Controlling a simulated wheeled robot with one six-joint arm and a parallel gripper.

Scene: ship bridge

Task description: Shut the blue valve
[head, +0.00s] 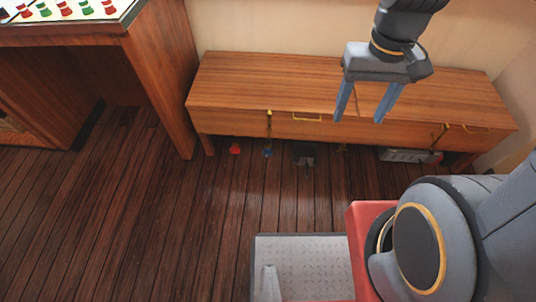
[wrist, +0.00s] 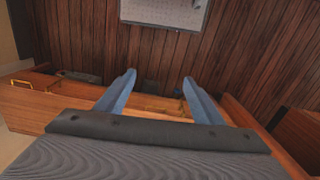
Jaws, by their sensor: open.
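A small blue thing (head: 267,152), which may be the blue valve, shows low under the front edge of the wooden bench (head: 260,75). It is too small to tell its shape or how far it is turned. My gripper (head: 361,119) is open and empty, with its two blue fingers pointing down in front of the bench, to the right of the blue thing and apart from it. In the wrist view my gripper (wrist: 159,77) has its fingers spread over the bench's front edge.
A red thing (head: 235,148) sits left of the blue one. A dark thing (head: 305,154) and a grey box (head: 408,156) lie under the bench to the right. A wooden desk (head: 160,75) stands at the left. The plank floor (head: 130,225) in front is clear.

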